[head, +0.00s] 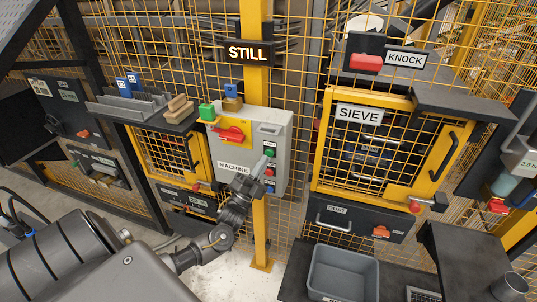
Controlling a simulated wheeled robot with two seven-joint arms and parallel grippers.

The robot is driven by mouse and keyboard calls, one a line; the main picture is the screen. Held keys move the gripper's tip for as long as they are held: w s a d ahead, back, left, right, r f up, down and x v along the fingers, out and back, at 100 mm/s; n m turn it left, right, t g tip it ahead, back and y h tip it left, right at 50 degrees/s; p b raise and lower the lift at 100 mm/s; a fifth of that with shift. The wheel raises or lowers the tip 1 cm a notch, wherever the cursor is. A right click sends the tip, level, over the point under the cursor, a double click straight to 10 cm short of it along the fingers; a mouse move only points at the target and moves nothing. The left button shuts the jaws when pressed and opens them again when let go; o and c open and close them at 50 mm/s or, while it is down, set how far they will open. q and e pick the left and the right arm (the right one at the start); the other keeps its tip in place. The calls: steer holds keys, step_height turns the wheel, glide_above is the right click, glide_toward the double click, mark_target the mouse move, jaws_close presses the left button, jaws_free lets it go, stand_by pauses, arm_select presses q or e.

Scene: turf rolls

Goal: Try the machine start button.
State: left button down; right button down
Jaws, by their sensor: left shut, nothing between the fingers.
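The grey control box labelled MACHINE (283,131) hangs on the yellow post in the middle of the head view. A green button (269,153) sits on its front, with a red button (269,171) below it. A red switch handle (229,133) on a yellow plate is at the box's upper left. My left gripper (261,164) is shut and empty, its tips at the green button's lower left. I cannot tell whether they touch it. A lit STILL sign (248,53) is above. My right gripper is not in view.
Yellow mesh fencing surrounds the box. The SIEVE cabinet (359,114) with its yellow door frame stands to the right, above a DUST drawer (340,211). A grey bin (343,272) is at the lower right. A dark shelf with a slotted rack (130,104) is at the left.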

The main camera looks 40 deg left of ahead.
arm_select(q)
steer(key=shift+w, duration=0.1)
stand_by(0.3)
steer(key=shift+w+a, duration=0.15)
steer(key=shift+w, duration=0.2)
steer(key=shift+w+a+b, duration=0.15)
steer(key=shift+w+b, duration=0.2)
steer(key=shift+b, duration=0.1)
stand_by(0.5)
steer(key=shift+s, duration=0.1)
stand_by(0.4)
steer(key=shift+s+d+p, duration=0.3)
steer(key=shift+s+p, duration=0.15)
steer(key=shift+s, duration=0.25)
steer(key=s, duration=0.1)
steer(key=s+d+p, duration=0.1)
steer(key=s, duration=0.1)
steer(key=s+p, duration=0.1)
steer(key=shift+s+d, duration=0.35)
